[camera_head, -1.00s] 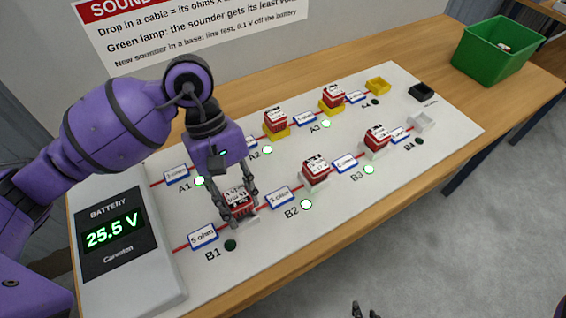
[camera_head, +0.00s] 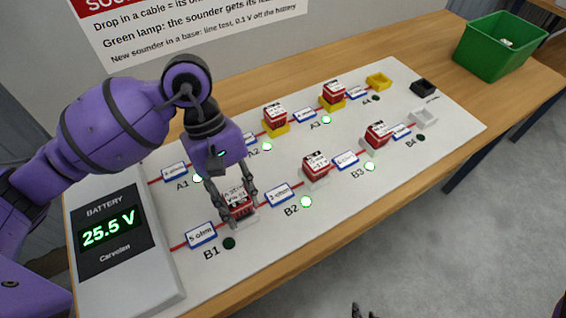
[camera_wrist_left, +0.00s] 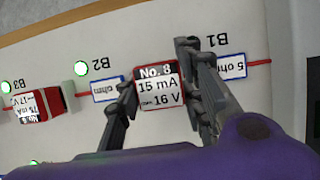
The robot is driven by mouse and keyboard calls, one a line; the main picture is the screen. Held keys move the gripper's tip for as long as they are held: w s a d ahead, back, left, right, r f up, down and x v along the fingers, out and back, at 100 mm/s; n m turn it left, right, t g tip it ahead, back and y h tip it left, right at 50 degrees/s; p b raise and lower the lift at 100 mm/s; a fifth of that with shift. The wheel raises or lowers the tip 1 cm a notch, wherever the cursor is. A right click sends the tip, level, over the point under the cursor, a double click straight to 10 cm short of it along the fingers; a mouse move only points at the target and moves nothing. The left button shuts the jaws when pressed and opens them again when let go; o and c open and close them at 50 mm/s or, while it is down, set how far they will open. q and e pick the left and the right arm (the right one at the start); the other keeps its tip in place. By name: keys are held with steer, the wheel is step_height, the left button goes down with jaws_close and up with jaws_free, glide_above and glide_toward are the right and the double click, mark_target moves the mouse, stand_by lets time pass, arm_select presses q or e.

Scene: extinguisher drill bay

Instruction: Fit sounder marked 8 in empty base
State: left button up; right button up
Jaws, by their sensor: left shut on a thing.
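My left gripper (camera_head: 232,206) is shut on the red-and-white sounder (camera_head: 240,194) at B1, with one finger on each side. In the left wrist view the sounder's label (camera_wrist_left: 158,88) reads No. 8, 15 mA, 16 V. A white base (camera_head: 248,219) shows partly beneath it; the fingers hide whether it is fully seated. The B1 lamp (camera_head: 229,243) is dark. Dark tips of my right gripper (camera_head: 363,312) just show at the bottom edge of the head view.
Other sounders stand at A2 (camera_head: 275,117), A3 (camera_head: 332,93), B2 (camera_head: 316,166) and B3 (camera_head: 377,132). Bases at A4 (camera_head: 378,81) and B4 (camera_head: 424,117) are empty. The battery unit (camera_head: 108,230) reads 25.5 V. A green bin (camera_head: 494,48) stands at the back right.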

arm_select(q)
steer(key=shift+f, duration=0.35)
arm_select(e)
steer(key=shift+s+f, duration=0.45)
arm_select(q)
steer(key=o, duration=1.6)
steer(key=shift+o, duration=0.2)
arm_select(e)
steer(key=shift+w+r, duration=0.1)
arm_select(q)
steer(key=shift+r, duration=0.15)
steer(key=shift+r+p, duration=0.8)
steer(key=shift+r, duration=2.6)
arm_select(e)
steer(key=shift+w+r, duration=1.3)
steer(key=shift+r, duration=0.3)
